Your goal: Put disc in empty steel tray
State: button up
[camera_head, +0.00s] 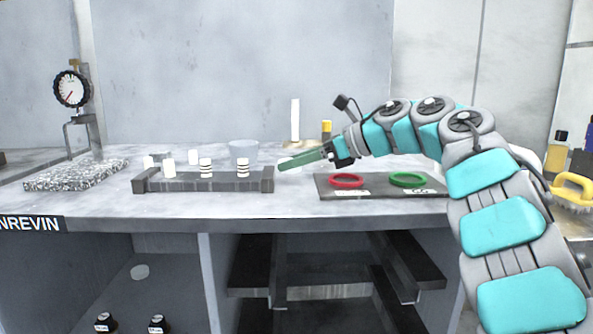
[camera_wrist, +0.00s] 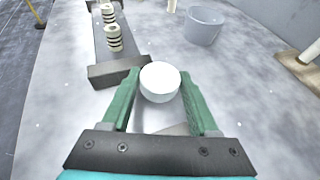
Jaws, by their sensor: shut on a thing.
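A white disc (camera_wrist: 159,80) sits between the two green fingers of my gripper (camera_wrist: 160,92) in the wrist view, and the fingers are shut on it. In the head view my gripper (camera_head: 290,163) is above the bench, just right of the dark rack's right end. The disc is hidden behind the fingers or too small to make out there. I cannot pick out an empty steel tray for certain in either view.
The dark rack (camera_head: 205,186) holds white and striped cylinders. A pale cup (camera_head: 243,151) stands behind it. A dark plate (camera_head: 380,190) carries a red ring (camera_head: 346,181) and a green ring (camera_head: 407,179). A dial gauge (camera_head: 72,89) and speckled block (camera_head: 77,176) stand left.

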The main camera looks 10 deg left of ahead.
jog(key=shift+f, duration=0.8)
jog(key=shift+f+b, duration=0.2)
jog(key=shift+b, duration=0.1)
jog(key=o, duration=1.4)
jog(key=shift+o, duration=0.2)
jog(key=shift+r, duration=0.1)
